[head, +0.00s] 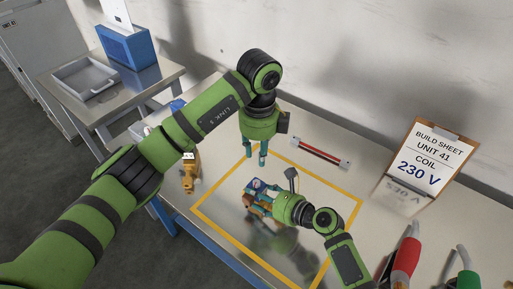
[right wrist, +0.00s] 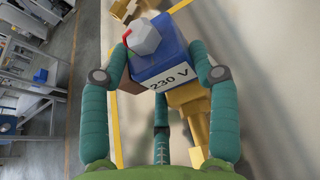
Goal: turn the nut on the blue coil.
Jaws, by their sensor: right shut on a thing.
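The blue coil (head: 257,184) sits inside the yellow outline on the table, with brass parts (head: 249,203) beside it. In the right wrist view the blue coil (right wrist: 160,62) carries a "230 V" label, and a grey faceted nut (right wrist: 146,38) is on its outer face with a bit of red next to it. Brass (right wrist: 190,110) shows below the coil. My right gripper (right wrist: 160,50) is shut on the blue coil, one finger at each side. My left gripper (head: 256,159) points down above the table behind the coil, fingers apart and empty.
A red-and-black bar (head: 320,152) lies behind the outline. A build sheet clipboard (head: 430,160) reads "COIL 230 V". A brass fitting (head: 190,170) stands at left. Red (head: 405,258) and green (head: 466,284) handled tools are at front right. A side table holds a grey tray (head: 85,78) and blue box (head: 127,48).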

